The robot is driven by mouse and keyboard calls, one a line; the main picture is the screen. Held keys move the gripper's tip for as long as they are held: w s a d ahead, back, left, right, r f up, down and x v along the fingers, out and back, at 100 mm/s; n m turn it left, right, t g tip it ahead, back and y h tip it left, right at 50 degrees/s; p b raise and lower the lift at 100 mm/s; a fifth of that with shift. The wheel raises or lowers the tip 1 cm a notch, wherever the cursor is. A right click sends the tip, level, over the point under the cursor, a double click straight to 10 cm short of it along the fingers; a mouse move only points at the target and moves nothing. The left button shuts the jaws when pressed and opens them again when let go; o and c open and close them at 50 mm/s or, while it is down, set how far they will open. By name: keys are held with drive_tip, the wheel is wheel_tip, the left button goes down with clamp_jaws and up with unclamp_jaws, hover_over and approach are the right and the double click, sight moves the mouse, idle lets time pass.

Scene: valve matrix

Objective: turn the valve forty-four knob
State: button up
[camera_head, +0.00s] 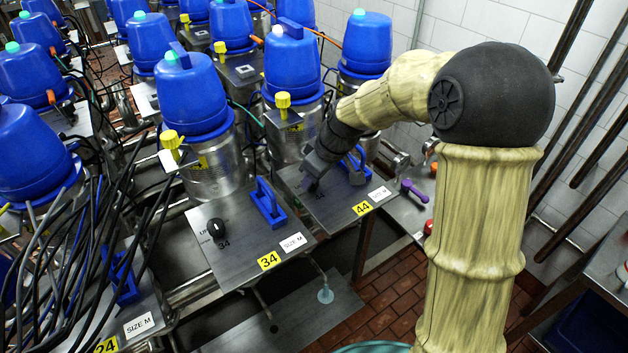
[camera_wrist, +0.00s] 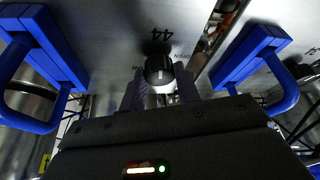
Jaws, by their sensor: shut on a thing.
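The valve forty-four panel (camera_head: 335,207) is a flat metal plate with a yellow 44 label (camera_head: 362,208) on its front edge. Its black knob (camera_wrist: 158,68) shows in the wrist view, below an upside-down printed 44. My gripper (camera_wrist: 160,88) is shut on this knob, with one finger on each side. In the head view my gripper (camera_head: 314,182) reaches down onto the left part of the panel and hides most of the knob. The knob's exact pointer angle is hard to read.
A blue handle (camera_head: 356,166) stands on the same panel, right of my gripper; it is at left in the wrist view (camera_wrist: 45,60). The neighbouring 34 panel (camera_head: 245,240) has its own black knob (camera_head: 216,227) and blue handle (camera_head: 268,202). Blue-capped valves stand behind.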

drive_tip(key=m, duration=0.1)
drive_tip(key=m+h, duration=0.1)
drive_tip(key=m, duration=0.1)
drive_tip(key=m+t, duration=0.1)
drive_tip(key=m, duration=0.1)
drive_tip(key=shift+s+a+r+h, duration=0.1)
drive_tip(key=shift+a+h, duration=0.15)
drive_tip(key=shift+h, duration=0.15)
drive_tip(key=m+h, duration=0.1)
drive_tip(key=m, duration=0.2)
drive_tip(key=m+h, duration=0.1)
drive_tip(key=m, duration=0.2)
drive_tip(key=shift+a+t+b, duration=0.1)
drive_tip(key=shift+t+b, duration=0.3)
drive_tip(key=o, duration=1)
drive_tip(key=b+v, duration=0.2)
drive_tip(key=v, duration=1.5)
drive_tip(key=shift+a+r, duration=0.15)
drive_tip(key=shift+r, duration=0.05)
